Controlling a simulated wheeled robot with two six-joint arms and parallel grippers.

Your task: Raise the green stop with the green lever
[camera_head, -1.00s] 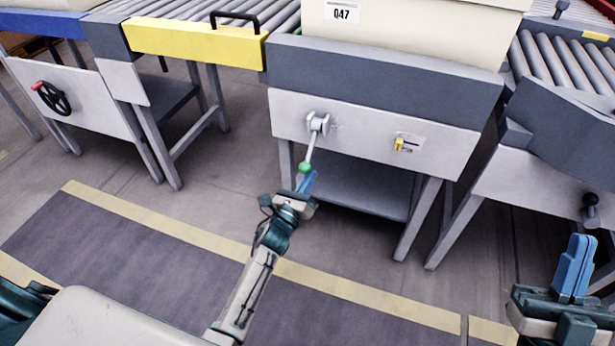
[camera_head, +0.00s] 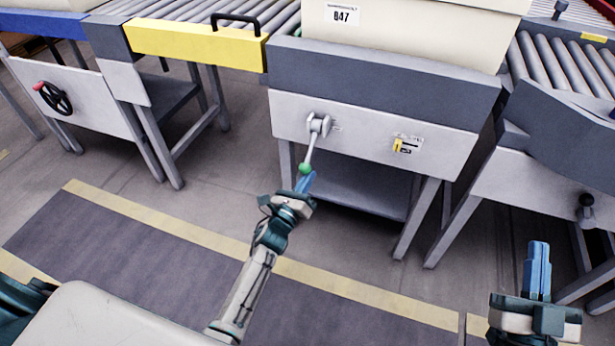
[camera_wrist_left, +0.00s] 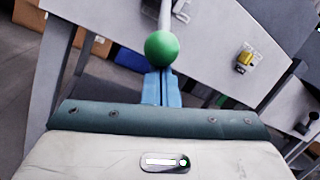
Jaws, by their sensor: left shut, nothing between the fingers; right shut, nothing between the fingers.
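The green lever is a grey rod with a green ball knob (camera_head: 305,168), hanging down from a pivot bracket (camera_head: 318,122) on the pale panel. In the left wrist view the green knob (camera_wrist_left: 161,49) sits just beyond my left fingertips. My left gripper (camera_head: 306,180) is shut and empty, its blue fingers right below the knob; I cannot tell whether they touch it. My right gripper (camera_head: 538,262) is shut and empty at the lower right, far from the lever. I do not see the green stop in these frames.
A yellow switch (camera_head: 404,145) is on the same panel, right of the lever. A red-handled black handwheel (camera_head: 54,97) is at the left. A black knob (camera_head: 587,200) is on the right conveyor. Open floor lies in front.

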